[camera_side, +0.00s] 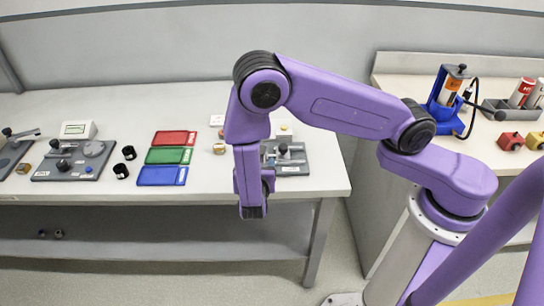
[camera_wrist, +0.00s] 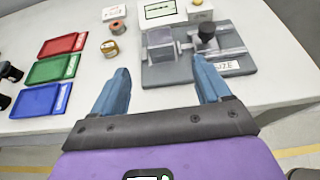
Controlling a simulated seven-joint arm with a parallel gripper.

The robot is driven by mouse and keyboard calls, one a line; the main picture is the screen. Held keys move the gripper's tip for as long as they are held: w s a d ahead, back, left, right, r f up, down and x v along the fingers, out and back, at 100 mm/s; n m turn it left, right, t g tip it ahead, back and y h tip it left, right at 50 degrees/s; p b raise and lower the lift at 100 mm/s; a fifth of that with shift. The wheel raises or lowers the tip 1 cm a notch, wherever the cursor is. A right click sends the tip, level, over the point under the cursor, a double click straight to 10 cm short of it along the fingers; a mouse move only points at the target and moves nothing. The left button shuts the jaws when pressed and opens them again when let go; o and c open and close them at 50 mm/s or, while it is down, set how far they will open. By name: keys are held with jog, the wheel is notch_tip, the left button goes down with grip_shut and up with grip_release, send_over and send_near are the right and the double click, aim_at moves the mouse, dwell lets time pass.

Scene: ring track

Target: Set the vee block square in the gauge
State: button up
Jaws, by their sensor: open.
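The gauge (camera_wrist: 185,76) is a flat grey plate with a white label at its front right, partly hidden by my right finger; in the side view it (camera_side: 294,170) lies near the table's right end, partly behind my arm. A grey block (camera_wrist: 160,52), seemingly the vee block, is at the plate's left; I cannot tell whether it sits square. A black knob (camera_wrist: 207,32) stands at the plate's right. My gripper (camera_wrist: 161,72) is open and empty, its blue fingers apart in front of the gauge. In the side view my gripper (camera_side: 253,212) hangs by the table's front edge.
Red (camera_wrist: 63,44), green (camera_wrist: 52,69) and blue (camera_wrist: 37,100) trays lie left of the gauge.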

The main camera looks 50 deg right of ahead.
jog(key=s+d+r+m+g+y, duration=0.2)
jog(key=s+d+r+m+g, duration=0.4)
jog(key=s+r+m, duration=0.4)
jog(key=s+r+m+g+y, duration=0.1)
jog(key=s+r+y, duration=0.3)
jog(key=s, duration=0.4)
jog(key=s+d+r+m+g+y, duration=0.1)
jog(key=s+r+m+g+y, duration=0.1)
jog(key=s, duration=0.6)
jog(key=shift+d+r+m+y, duration=0.3)
jog(key=shift+r+m+y, duration=0.4)
jog(key=shift+r+y, duration=0.25)
